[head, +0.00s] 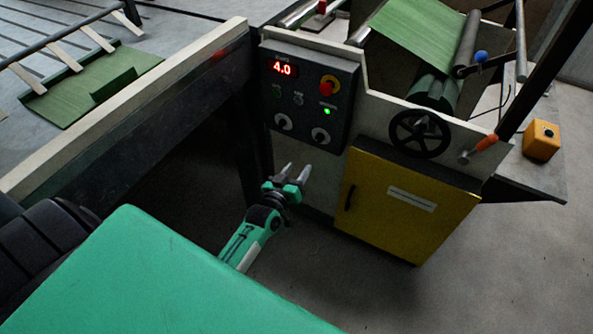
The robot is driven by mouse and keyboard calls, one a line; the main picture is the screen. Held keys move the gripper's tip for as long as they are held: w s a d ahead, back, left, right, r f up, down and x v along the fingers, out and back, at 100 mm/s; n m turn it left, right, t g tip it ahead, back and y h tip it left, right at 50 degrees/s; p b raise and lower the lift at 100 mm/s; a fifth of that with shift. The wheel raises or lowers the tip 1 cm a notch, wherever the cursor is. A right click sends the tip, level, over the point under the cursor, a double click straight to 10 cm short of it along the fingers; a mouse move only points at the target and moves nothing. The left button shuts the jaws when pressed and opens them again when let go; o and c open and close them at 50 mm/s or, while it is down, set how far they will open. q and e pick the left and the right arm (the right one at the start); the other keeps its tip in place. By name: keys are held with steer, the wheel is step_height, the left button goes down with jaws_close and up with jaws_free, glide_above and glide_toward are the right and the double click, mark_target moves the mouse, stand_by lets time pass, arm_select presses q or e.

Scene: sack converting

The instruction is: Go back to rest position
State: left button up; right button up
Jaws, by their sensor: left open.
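My left gripper (296,171) is in the head view, at the end of a green and grey arm. Its two pale fingers are apart and nothing is between them. It is below the dark control panel (309,95) and left of the yellow cabinet door (408,203). I cannot tell from this view whether it touches the machine. My right gripper does not show.
A black handwheel (420,133) and an orange-handled crank (483,146) stick out above the yellow door. Green sheet material (415,38) runs over rollers at the top. A long pale rail (130,107) borders the left. A yellow box (541,140) is at right. Grey floor (480,275) at lower right is clear.

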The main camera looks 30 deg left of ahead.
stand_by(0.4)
arm_select(q)
steer(key=s+d+f+m+g+h, duration=0.2)
steer(key=s+d+f+m+g, duration=0.35)
steer(key=s+f, duration=0.7)
steer(key=s+d+f+g, duration=0.2)
steer(key=s+f+g, duration=0.25)
steer(key=s, duration=0.45)
steer(key=s+d+f+g, duration=0.2)
steer(key=s+f+g, duration=0.25)
steer(key=s, duration=0.45)
steer(key=s+a+f+g+p, duration=0.1)
steer(key=s+a+f+p, duration=0.2)
steer(key=s+f+p, duration=0.3)
steer(key=s+a+f+m+g+y+p, duration=0.1)
steer(key=s+f+p, duration=0.6)
steer(key=s, duration=0.7)
steer(key=shift+s+a+f, duration=0.15)
steer(key=shift+a, duration=0.75)
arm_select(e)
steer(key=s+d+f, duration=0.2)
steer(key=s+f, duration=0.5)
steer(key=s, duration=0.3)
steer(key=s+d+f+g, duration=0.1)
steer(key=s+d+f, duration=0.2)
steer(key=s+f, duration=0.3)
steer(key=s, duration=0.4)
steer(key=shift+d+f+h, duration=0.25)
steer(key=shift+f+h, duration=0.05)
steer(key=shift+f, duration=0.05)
